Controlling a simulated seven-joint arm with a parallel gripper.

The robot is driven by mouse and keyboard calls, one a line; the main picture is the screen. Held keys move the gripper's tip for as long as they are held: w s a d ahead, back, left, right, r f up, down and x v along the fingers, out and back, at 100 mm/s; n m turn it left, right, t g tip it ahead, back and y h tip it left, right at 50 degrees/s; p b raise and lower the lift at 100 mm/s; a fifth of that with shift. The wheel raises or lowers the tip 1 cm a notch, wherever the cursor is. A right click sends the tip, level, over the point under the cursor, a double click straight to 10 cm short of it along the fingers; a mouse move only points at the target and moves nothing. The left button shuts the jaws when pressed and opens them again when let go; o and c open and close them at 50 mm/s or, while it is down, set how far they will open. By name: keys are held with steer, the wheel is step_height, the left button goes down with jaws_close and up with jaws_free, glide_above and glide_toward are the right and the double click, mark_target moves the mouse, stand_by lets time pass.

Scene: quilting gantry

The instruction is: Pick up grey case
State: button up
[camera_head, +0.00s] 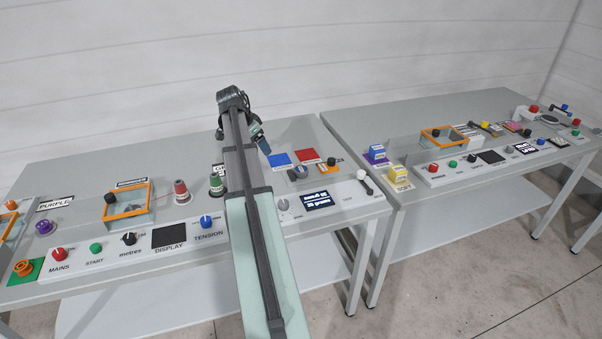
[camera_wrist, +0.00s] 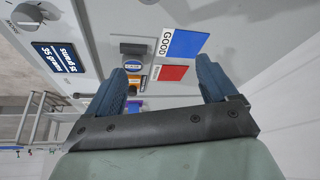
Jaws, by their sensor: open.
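My gripper (camera_head: 262,144) is above the left table, beside the blue and red pads. In the wrist view its two blue fingers (camera_wrist: 160,67) are spread apart with nothing held between them. A small dark grey block (camera_head: 298,171), which may be the grey case, lies on the table in front of the pads. In the wrist view a grey block with a blue part (camera_wrist: 133,48) shows beyond the left fingertip, apart from it.
A blue pad (camera_head: 280,159) labelled GOOD and a red pad (camera_head: 307,156) lie close by. A display (camera_head: 317,199) and a knob (camera_head: 283,204) stand along the front panel. Red and green spools (camera_head: 181,191) stand left of my arm. A second table (camera_head: 400,117) stands at right.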

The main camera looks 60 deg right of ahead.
steer(key=m, duration=0.2)
glide_toward(301, 169)
steer(key=d+f, duration=0.2)
steer(key=f, duration=0.1)
steer(key=shift+d+g+y, duration=0.25)
steer(key=shift+g+y, duration=0.05)
steer(key=shift+g, duration=0.1)
steer(key=shift+a+x, duration=0.15)
steer(key=shift+x, duration=1.15)
steer(key=shift+a+x, duration=0.2)
steer(key=shift+x, duration=1.1)
steer(key=shift+f, duration=0.1)
steer(key=c, duration=1.1)
steer(key=shift+c, duration=0.2)
